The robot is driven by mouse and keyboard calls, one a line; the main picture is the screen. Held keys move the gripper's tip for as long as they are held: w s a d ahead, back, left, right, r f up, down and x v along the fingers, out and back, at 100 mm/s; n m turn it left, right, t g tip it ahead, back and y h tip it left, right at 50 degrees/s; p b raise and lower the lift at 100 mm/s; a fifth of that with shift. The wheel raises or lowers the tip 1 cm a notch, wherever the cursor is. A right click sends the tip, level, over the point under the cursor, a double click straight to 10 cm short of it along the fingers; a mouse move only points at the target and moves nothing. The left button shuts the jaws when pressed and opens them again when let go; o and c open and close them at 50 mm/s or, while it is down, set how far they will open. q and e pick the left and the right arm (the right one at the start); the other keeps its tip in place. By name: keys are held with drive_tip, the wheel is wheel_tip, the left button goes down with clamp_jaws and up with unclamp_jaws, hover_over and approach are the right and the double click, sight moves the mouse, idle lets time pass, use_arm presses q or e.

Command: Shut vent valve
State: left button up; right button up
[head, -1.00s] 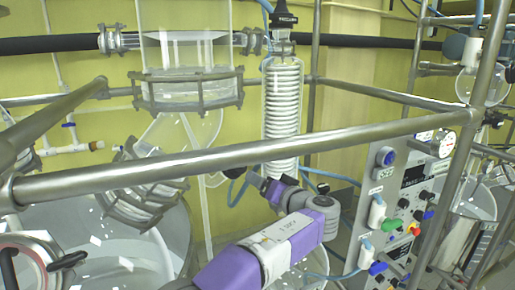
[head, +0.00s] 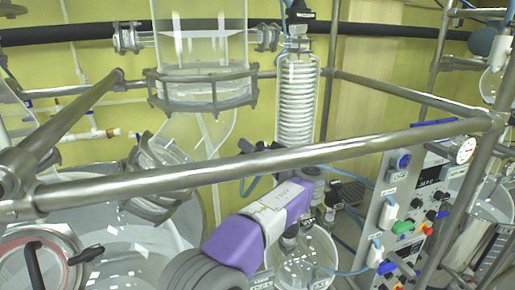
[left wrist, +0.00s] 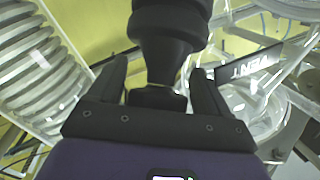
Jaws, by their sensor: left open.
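The black vent valve knob (left wrist: 168,35) fills the top middle of the left wrist view. A black plate lettered VENT (left wrist: 252,64) sits to its right. My left gripper (left wrist: 157,78) is open, with one dark finger on each side of the knob's narrower neck; gaps show at both sides. In the head view my purple left arm reaches from the bottom towards the foot of the coil condenser. My left gripper (head: 325,188) is there by a small dark fitting, its fingers too small to make out. My right gripper is not in view.
A steel rail (head: 250,165) crosses in front of the condenser (head: 297,100). A round glass flask (head: 305,262) is below my arm, and a control panel (head: 405,205) with knobs stands to the right. A large glass vessel (head: 120,245) is at left.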

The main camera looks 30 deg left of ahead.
use_arm(q)
drive_tip(key=shift+c, duration=0.3)
drive_tip(key=shift+w, duration=0.1)
drive_tip(key=c, duration=0.9)
drive_tip(key=shift+f+m+t+h, duration=0.1)
drive_tip(key=shift+m+t+h, duration=0.2)
drive_tip(key=shift+m+t, duration=0.1)
drive_tip(key=shift+m+t+h+b, duration=0.55)
drive_tip(key=shift+m+h, duration=0.25)
drive_tip(key=shift+m, duration=0.4)
drive_tip(key=shift+w+d+m+t+h, duration=0.15)
drive_tip(key=shift+m+t+h, duration=0.2)
drive_tip(key=shift+m+h, duration=0.65)
drive_tip(key=m+h, duration=0.2)
drive_tip(key=m+h+p, duration=0.1)
drive_tip(key=m+h, duration=0.1)
drive_tip(key=shift+w+d+f+m+p, duration=0.1)
drive_tip(key=shift+f+m+p, duration=0.1)
drive_tip(key=shift+m+p, duration=0.1)
drive_tip(key=shift+d+f+m+g+h, duration=0.15)
drive_tip(key=shift+m+g+h, duration=0.2)
drive_tip(key=shift+m+h, duration=0.65)
drive_tip(key=shift+d+f+m+g+h, duration=0.1)
drive_tip(key=shift+m+g+h, duration=0.3)
drive_tip(key=shift+m+h, duration=0.55)
drive_tip(key=shift+d+f+m+g+h, duration=0.15)
drive_tip(key=shift+m+g+h, duration=0.2)
drive_tip(key=shift+m+h, duration=0.65)
